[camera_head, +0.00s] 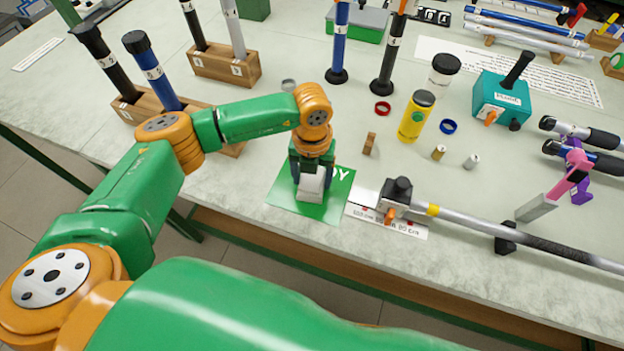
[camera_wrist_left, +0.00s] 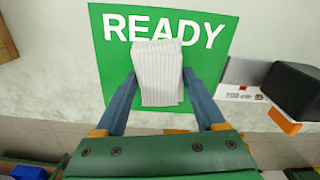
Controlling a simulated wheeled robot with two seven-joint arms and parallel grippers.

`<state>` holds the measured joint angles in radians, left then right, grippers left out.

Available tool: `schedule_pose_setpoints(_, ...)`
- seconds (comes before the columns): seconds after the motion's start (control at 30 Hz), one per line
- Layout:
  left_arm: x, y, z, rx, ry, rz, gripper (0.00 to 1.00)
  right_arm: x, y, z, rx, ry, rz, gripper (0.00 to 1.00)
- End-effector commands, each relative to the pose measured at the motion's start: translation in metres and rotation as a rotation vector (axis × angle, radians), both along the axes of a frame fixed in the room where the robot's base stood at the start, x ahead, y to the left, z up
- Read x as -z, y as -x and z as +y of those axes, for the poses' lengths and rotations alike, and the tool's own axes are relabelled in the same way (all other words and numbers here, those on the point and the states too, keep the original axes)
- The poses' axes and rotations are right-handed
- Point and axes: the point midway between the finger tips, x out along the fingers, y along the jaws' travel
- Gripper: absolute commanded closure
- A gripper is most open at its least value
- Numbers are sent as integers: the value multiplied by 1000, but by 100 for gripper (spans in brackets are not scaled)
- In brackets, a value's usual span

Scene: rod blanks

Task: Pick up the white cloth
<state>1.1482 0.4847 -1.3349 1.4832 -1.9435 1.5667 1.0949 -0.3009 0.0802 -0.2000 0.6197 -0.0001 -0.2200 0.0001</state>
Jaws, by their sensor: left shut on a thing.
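The white cloth (camera_head: 312,186) is a small folded, ribbed piece over the green READY mat (camera_head: 337,208). In the left wrist view the cloth (camera_wrist_left: 158,75) sits between the two blue fingers of my left gripper (camera_wrist_left: 160,88), and the mat (camera_wrist_left: 110,75) shows behind it. My left gripper (camera_head: 312,178) points down over the mat and is shut on the cloth. Whether the cloth touches the mat or hangs just above it I cannot tell. My right gripper is not in view.
A long grey rod (camera_head: 480,226) in a clamp lies right of the mat, by a white label card (camera_head: 372,218). A yellow canister (camera_head: 416,118), a small wooden block (camera_head: 369,144) and a teal box (camera_head: 502,97) stand behind. Wooden racks (camera_head: 225,68) hold upright rods at the left.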

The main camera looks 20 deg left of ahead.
Motion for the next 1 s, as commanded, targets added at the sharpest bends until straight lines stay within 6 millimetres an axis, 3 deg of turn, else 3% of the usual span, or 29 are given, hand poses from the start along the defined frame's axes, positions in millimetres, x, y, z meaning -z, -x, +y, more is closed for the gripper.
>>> schedule_pose_setpoints(0.27, -4, 0, 0, 0, 1, -1, 83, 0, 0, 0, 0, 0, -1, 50)
schedule_pose_setpoints(0.47, -35, 2, -1, 3, 2, -4, 83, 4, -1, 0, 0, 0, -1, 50)
schedule_pose_setpoints(0.7, -92, 58, -15, 10, 2, -8, 83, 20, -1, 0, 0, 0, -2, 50)
schedule_pose_setpoints(0.83, -109, 97, -23, 11, -1, -7, 83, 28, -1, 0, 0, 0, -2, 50)
schedule_pose_setpoints(1.0, -125, 127, -31, 6, 0, -4, 83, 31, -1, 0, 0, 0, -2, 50)
